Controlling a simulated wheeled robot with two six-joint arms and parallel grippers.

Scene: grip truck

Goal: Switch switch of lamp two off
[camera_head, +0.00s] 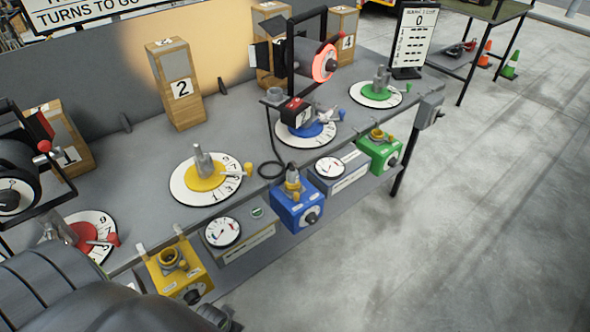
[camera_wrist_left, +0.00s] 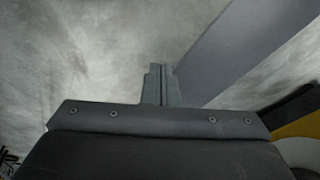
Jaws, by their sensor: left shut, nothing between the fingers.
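A black lamp (camera_head: 308,62) with a glowing red-orange ring around its front stands on the bench at the upper centre of the head view. Below it is a small dark switch box (camera_head: 295,112) with a red top and a label that seems to read 2. A cable runs down beside it. The exact switch position is too small to tell. My left arm fills the lower left corner of the head view, and its fingertips are not clear there. In the left wrist view my left gripper (camera_wrist_left: 161,84) is shut and empty, apart from the switch box. My right gripper is not in view.
The bench (camera_head: 150,150) holds numbered wooden blocks (camera_head: 175,85), a yellow dial (camera_head: 204,178), a blue dial (camera_head: 309,132) and a green dial (camera_head: 377,94). Another lamp (camera_head: 18,165) stands far left. Yellow (camera_head: 183,275), blue (camera_head: 300,214) and green (camera_head: 381,155) boxes line the lower front. Open floor lies right.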

